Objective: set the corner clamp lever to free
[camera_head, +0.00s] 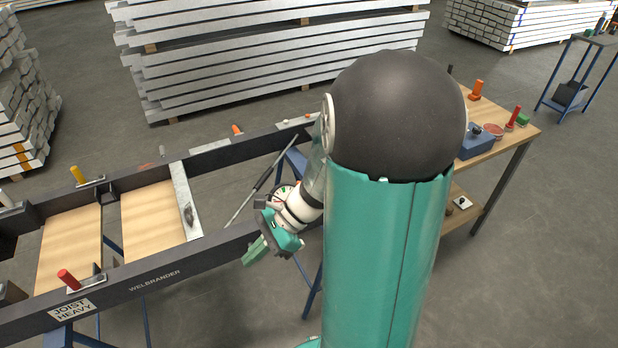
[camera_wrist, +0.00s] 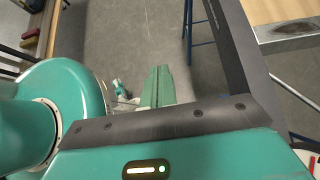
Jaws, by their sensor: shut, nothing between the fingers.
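My gripper (camera_head: 258,250) is shut and empty, beside the near beam of the dark frame (camera_head: 155,270). Its green fingers, together, also show in the wrist view (camera_wrist: 157,86). A round white dial (camera_head: 281,190) with green and red marks is partly hidden behind my wrist. A thin grey rod with a dark sleeve (camera_head: 264,178) slants across the frame's right end, near the dial. A red handle (camera_head: 68,279) stands on the near beam at left, and a yellow handle (camera_head: 77,174) on the far beam. I cannot tell which part is the corner clamp lever.
Wooden panels (camera_head: 150,215) and a grey metal bar (camera_head: 184,200) lie across the frame. My arm hides part of the frame's right end. A wooden workbench (camera_head: 518,128) with tools stands at right. Stacked metal beams (camera_head: 270,60) lie behind. Open floor lies in front.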

